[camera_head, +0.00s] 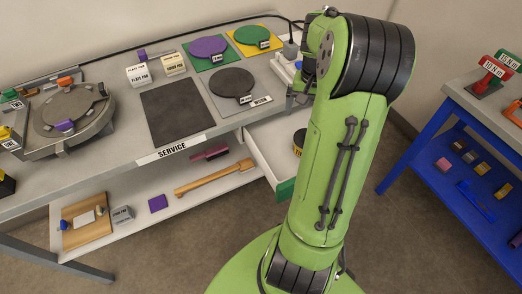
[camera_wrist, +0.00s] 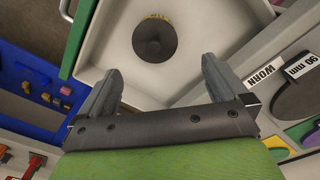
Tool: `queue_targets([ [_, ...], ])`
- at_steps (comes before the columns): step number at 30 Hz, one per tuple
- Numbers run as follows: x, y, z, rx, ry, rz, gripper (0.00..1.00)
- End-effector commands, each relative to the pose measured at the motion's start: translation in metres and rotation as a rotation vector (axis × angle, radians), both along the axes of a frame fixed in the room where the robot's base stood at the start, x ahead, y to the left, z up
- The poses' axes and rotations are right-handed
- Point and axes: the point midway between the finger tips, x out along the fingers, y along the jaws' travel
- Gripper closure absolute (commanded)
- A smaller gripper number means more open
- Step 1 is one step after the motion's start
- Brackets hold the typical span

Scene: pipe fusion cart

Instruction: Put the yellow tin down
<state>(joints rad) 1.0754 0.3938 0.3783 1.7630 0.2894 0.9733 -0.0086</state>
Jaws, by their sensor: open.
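The tin (camera_head: 300,139) stands in the open drawer (camera_head: 261,160). It has a dark top and a yellow band with dark marks; my arm hides part of it in the head view. In the wrist view the tin (camera_wrist: 155,40) is a dark disc with a little yellow at its far edge, on the pale drawer floor (camera_wrist: 200,30). My gripper (camera_wrist: 160,76) is open and empty, with its fingers spread and apart from the tin. In the head view my arm hides most of the gripper.
A bench (camera_head: 205,137) with a black mat (camera_head: 178,110) and round discs on coloured plates is left of my arm. A lower shelf (camera_head: 220,177) holds a wooden-handled tool. A blue-framed table (camera_head: 425,140) stands right. The drawer floor around the tin looks clear.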

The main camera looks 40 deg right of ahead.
Motion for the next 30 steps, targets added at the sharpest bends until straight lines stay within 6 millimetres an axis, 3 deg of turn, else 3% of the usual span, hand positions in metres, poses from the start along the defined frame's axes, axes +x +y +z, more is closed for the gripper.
queue_targets([
  [3, 0.015, 0.062, 0.042, -0.095, -0.024, 0.183, 0.00],
  [7, 0.006, 0.146, 0.081, -0.191, -0.094, 0.411, 0.00],
  [12, -0.043, 0.241, 0.104, -0.247, -0.269, 0.708, 0.00],
  [15, -0.072, 0.273, 0.101, -0.236, -0.369, 0.845, 0.00],
  [20, -0.094, 0.292, 0.095, -0.212, -0.443, 0.941, 0.00],
  [30, -0.094, 0.292, 0.103, -0.211, -0.443, 0.944, 0.00],
])
